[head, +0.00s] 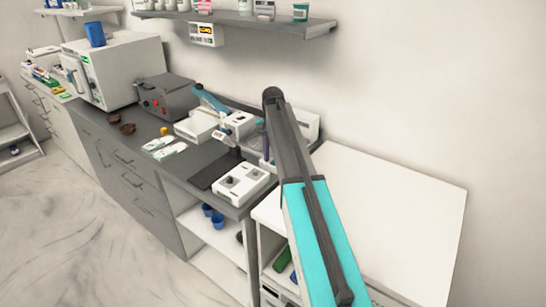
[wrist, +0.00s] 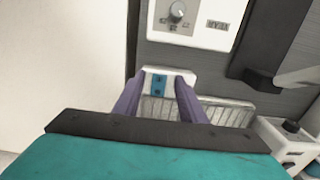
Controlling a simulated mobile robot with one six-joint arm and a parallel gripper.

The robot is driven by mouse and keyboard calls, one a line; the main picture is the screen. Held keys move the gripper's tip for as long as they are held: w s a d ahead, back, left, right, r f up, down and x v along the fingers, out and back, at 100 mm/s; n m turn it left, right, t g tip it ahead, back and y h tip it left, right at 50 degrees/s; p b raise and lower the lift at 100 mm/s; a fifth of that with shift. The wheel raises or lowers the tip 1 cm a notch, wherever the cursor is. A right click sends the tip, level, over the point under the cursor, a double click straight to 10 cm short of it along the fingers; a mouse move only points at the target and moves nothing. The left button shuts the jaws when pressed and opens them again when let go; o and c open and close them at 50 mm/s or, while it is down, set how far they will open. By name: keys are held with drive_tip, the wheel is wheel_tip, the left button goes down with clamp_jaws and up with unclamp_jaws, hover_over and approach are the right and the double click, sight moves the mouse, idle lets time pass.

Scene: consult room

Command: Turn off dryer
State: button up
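No unit in view carries a readable dryer label. In the wrist view, a small white panel with a blue switch (wrist: 158,86) lies straight ahead of my gripper (wrist: 160,92). The two purple fingers stand apart on either side of the blue switch, with nothing seen between them but the panel; whether they touch it is unclear. A ribbed grey tray (wrist: 225,114) lies beside the panel. In the head view, my arm reaches over the right end of the dark counter and hides much of what is there; a purple finger (head: 266,142) shows beside it.
A white box with a knob (head: 241,183) stands on the counter's front edge; it also shows in the wrist view (wrist: 190,18). A dark grey unit with red buttons (head: 166,97) and a large white cabinet (head: 118,72) stand farther left. A shelf (head: 270,24) hangs above.

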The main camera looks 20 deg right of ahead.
drive_tip(key=shift+c, duration=0.5)
clamp_jaws()
drive_tip(key=shift+w+r, duration=0.1)
drive_tip(key=shift+w, duration=0.05)
drive_tip(key=shift+w+d+r+g+y+p, duration=0.1)
drive_tip(key=shift+d+g+y+p, duration=0.15)
drive_tip(key=shift+y+p, duration=0.35)
drive_tip(key=shift+w+d+g+y+p, duration=0.1)
drive_tip(key=shift+g+y+p, duration=0.45)
drive_tip(key=shift+y+p, duration=0.15)
drive_tip(key=shift+o, duration=0.5)
unclamp_jaws()
